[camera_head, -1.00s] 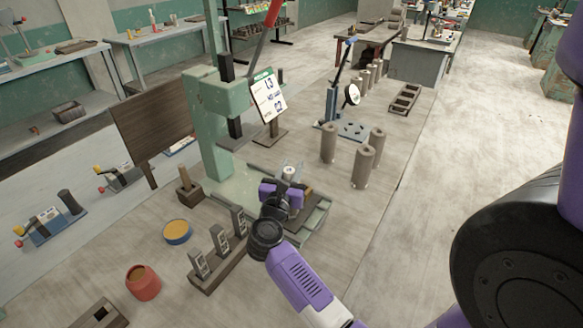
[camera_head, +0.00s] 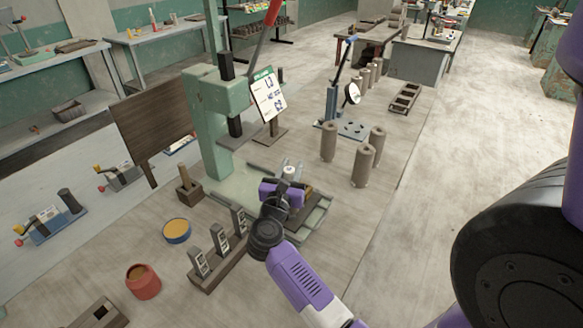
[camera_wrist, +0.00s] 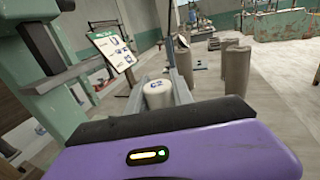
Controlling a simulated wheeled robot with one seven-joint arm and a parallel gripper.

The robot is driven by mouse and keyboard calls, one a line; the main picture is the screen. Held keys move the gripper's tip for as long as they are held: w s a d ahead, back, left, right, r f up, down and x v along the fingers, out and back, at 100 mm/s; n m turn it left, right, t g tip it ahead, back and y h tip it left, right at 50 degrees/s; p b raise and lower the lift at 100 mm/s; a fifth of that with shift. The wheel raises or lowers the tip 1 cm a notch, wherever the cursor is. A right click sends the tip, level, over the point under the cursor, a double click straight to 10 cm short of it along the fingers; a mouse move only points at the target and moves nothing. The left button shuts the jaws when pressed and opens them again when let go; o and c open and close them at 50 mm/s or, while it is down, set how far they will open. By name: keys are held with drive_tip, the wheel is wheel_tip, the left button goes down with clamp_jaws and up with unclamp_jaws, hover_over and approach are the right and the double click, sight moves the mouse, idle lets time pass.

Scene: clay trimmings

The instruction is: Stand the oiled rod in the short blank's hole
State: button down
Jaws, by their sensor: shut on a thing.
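My gripper (camera_head: 288,179) is over the green press base (camera_head: 314,224). Several upright grey-brown cylinders, including a front one (camera_head: 362,168), stand to the right of the press. A dark rod (camera_head: 184,177) stands in a small wooden block (camera_head: 189,194). I cannot tell which piece is the short blank.
The press column (camera_head: 212,135) and sign (camera_head: 268,95) stand behind my gripper. A rack with three labelled uprights (camera_head: 220,240), a yellow-filled dish (camera_head: 177,231) and a red pot (camera_head: 142,281) are at left. A gauge stand (camera_head: 345,105) is behind. The table's right front is clear.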

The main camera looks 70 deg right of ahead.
drive_tip(key=shift+f+b, duration=1)
drive_tip(key=shift+f, duration=0.1)
idle(1.0)
idle(0.3)
drive_tip(key=c, duration=1)
unclamp_jaws()
drive_tip(key=shift+c, duration=0.2)
drive_tip(key=a+b, duration=0.1)
drive_tip(key=a, duration=0.6)
drive_tip(key=shift+s+a+b, duration=0.3)
drive_tip(key=shift+s+a, duration=0.05)
drive_tip(key=shift+a, duration=0.05)
